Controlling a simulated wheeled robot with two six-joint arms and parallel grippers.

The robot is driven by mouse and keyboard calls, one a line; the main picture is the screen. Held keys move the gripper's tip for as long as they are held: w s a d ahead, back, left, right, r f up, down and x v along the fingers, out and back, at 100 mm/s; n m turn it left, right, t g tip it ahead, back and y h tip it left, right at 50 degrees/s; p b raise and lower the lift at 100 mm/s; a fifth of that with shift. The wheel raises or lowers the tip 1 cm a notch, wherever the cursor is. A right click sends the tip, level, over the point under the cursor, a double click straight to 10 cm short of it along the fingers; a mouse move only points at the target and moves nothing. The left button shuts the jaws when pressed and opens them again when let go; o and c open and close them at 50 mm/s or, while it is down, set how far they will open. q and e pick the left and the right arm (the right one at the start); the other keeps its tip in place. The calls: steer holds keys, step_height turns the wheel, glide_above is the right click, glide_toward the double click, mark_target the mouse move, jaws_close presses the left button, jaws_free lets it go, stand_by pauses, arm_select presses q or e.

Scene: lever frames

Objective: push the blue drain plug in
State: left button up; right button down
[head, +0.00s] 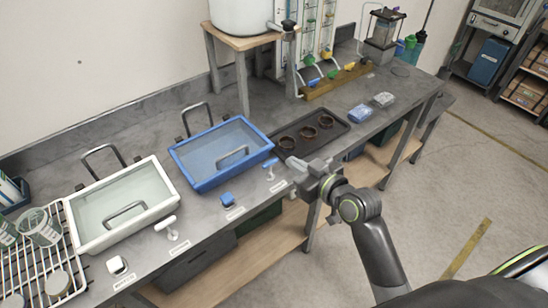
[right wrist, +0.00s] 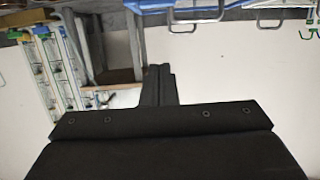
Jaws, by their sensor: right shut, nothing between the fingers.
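A blue tub (head: 222,152) of clear liquid sits in the grey bench. In front of it are a small square blue knob (head: 228,199) and a blue T-shaped handle (head: 270,168), both standing up from the bench. I cannot tell from their small labels which is the drain plug. My right gripper (head: 292,163) is shut and empty, just right of the T-handle and near the dark tray. Its closed fingers also show in the right wrist view (right wrist: 158,86). I cannot tell its height above the bench. My left gripper is out of view.
A white tub (head: 122,202) stands to the left, with a white knob (head: 118,266) and white T-handle (head: 167,224) in front. A dark tray (head: 338,131) with three brown rings lies behind my right gripper. A wire rack (head: 35,247) fills the bench's left end.

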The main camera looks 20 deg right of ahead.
steer(key=p, duration=0.2)
glide_above(270, 169)
steer(key=s, duration=0.2)
steer(key=f, duration=0.2)
steer(key=shift+d+f, duration=0.3)
steer(key=shift+f, duration=0.75)
steer(key=shift+d+f, duration=0.25)
steer(key=shift+f, duration=0.75)
step_height(270, 169, down, 4)
steer(key=b, duration=0.4)
steer(key=shift+r, duration=0.25)
steer(key=shift+s, duration=0.1)
